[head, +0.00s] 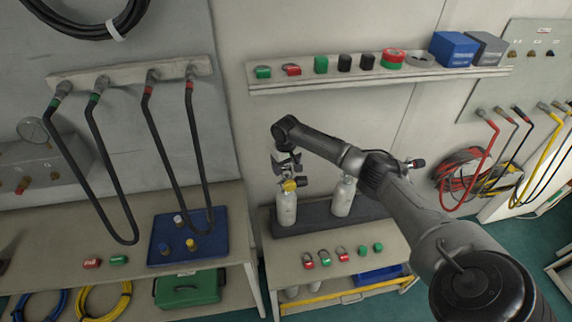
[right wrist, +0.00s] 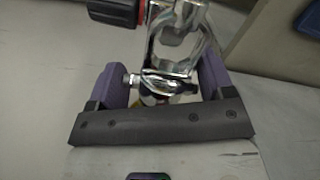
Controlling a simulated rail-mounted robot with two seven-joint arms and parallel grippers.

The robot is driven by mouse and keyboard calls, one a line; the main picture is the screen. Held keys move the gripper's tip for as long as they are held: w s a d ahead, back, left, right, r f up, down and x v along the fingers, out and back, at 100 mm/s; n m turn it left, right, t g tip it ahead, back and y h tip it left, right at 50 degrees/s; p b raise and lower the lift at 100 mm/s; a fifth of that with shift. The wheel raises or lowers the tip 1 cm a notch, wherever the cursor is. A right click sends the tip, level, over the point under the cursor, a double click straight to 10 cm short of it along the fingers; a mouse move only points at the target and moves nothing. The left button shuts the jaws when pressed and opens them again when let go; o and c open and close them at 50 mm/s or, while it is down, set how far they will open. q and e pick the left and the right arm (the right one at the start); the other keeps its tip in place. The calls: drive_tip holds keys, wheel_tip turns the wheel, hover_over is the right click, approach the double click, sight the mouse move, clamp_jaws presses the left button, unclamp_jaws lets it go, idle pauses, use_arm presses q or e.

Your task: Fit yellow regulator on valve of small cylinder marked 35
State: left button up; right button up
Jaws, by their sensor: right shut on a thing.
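A small white cylinder (head: 286,208) stands upright at the left end of a dark rack on the bench. A second white cylinder (head: 343,198) stands to its right, its top hidden by my arm. I cannot read any number on either. My right gripper (head: 287,162) is directly above the left cylinder. It is shut on the yellow regulator (head: 290,185), which shows at that cylinder's top; I cannot tell whether it is seated. In the right wrist view, chrome metalwork (right wrist: 172,45) with a black, red-ringed knob (right wrist: 115,11) is between the purple fingers. My left gripper is out of view.
Several red and green fittings (head: 341,254) lie along the bench front. A blue tray (head: 215,252) with small coloured parts is left, beside hanging black hoses (head: 120,200). A wall shelf (head: 330,83) behind holds tape rolls and blocks. Coloured hoses hang at right.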

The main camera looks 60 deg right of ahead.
idle(0.4)
drive_tip(key=shift+f, duration=0.7)
drive_tip(key=shift+f, duration=0.15)
idle(0.3)
drive_tip(key=shift+p, duration=0.3)
idle(0.6)
drive_tip(key=shift+f, duration=0.6)
drive_tip(key=shift+f, duration=0.15)
idle(0.4)
drive_tip(key=shift+s+f+p, duration=0.1)
drive_tip(key=shift+p, duration=0.25)
